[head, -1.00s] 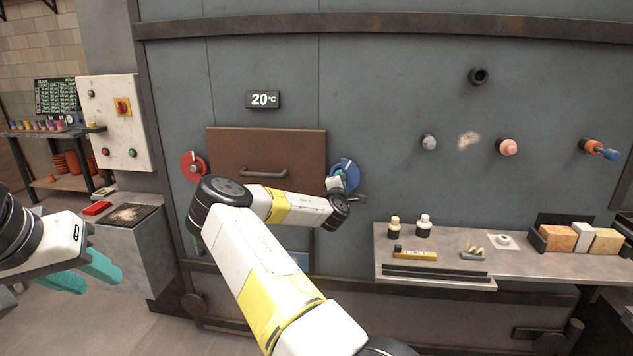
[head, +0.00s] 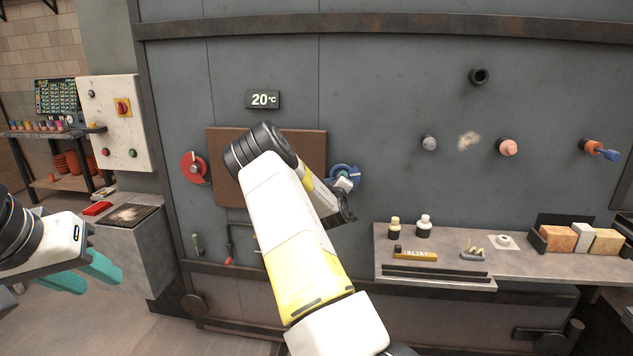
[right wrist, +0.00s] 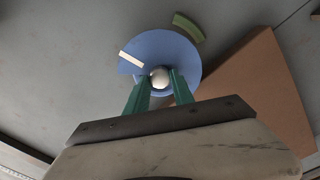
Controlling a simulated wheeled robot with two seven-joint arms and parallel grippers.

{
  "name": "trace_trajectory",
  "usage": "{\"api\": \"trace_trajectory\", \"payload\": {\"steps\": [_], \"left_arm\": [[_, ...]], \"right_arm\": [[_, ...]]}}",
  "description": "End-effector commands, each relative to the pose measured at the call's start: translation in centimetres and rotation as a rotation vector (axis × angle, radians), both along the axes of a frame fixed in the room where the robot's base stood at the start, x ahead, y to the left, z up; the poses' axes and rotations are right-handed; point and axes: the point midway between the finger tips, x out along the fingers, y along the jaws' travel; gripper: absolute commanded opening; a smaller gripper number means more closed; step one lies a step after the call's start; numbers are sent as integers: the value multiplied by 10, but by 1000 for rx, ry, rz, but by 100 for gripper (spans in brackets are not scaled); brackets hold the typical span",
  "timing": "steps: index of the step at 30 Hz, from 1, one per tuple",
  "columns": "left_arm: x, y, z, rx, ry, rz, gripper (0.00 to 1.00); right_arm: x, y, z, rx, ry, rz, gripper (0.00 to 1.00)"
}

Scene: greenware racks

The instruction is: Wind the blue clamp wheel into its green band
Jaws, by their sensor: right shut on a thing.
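The blue clamp wheel (head: 346,171) sits on the kiln front, right of the brown door. In the right wrist view the blue wheel (right wrist: 185,58) faces me with a pale round knob (right wrist: 160,76) at its lower middle. My right gripper (right wrist: 159,80) is shut on this knob, one green finger on each side. A white pointer mark (right wrist: 131,62) lies on the wheel's left side. The green band (right wrist: 188,27) is at the wheel's upper right edge, well apart from the mark. My left gripper (head: 98,278) is open and empty at the lower left.
A red wheel (head: 190,168) is left of the brown door (head: 222,150). A display (head: 263,99) above reads 20 °C. A shelf (head: 460,262) with bottles and blocks stands at right, below several plugs or pegs. My right arm covers part of the door.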

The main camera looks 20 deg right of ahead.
Motion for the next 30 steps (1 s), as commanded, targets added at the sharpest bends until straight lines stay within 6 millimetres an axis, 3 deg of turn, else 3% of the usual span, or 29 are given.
{"api": "trace_trajectory", "payload": {"steps": [9,25,26,29,30], "left_arm": [[0,0,0,0,0,0,36],[0,0,0,0,0,0,36],[0,0,0,0,0,0,36],[0,0,0,0,0,0,36],[0,0,0,0,0,0,36]], "right_arm": [[0,0,-1,102,-61,1,0],[0,1,-1,121,-71,1,0],[0,1,-1,121,-71,1,31],[0,0,-1,121,-71,0,51],[0,0,-1,121,-71,0,51]]}}
